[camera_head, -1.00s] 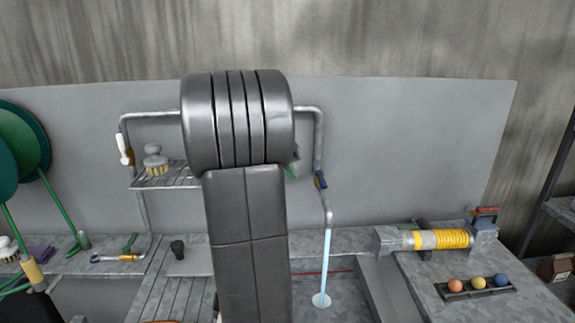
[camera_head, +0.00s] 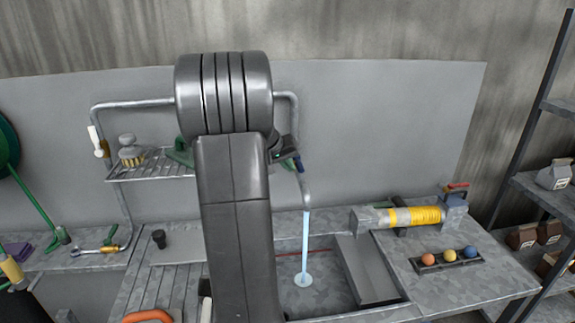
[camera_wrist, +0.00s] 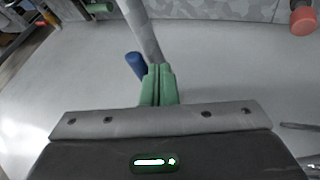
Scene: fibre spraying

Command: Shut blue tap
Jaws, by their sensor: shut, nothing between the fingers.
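The blue tap handle (camera_head: 299,164) sits on the grey pipe at the right, above the sink. A pale blue stream of water (camera_head: 305,245) runs from the pipe's end down to the sink floor. In the wrist view the blue handle (camera_wrist: 136,65) is just left of my gripper's green fingertips (camera_wrist: 158,72), beside the pipe (camera_wrist: 142,30). My gripper is shut with nothing between the fingers. Its tips are at or very near the pipe and handle; I cannot tell whether they touch. In the head view my arm hides part of the pipework.
A wire shelf with a brush (camera_head: 130,150) is at the left. A yellow coil (camera_head: 415,216) and a rack of coloured balls (camera_head: 450,260) stand on the right counter. A red knob (camera_wrist: 303,20) shows in the wrist view. A shelving unit (camera_head: 530,185) is at the far right.

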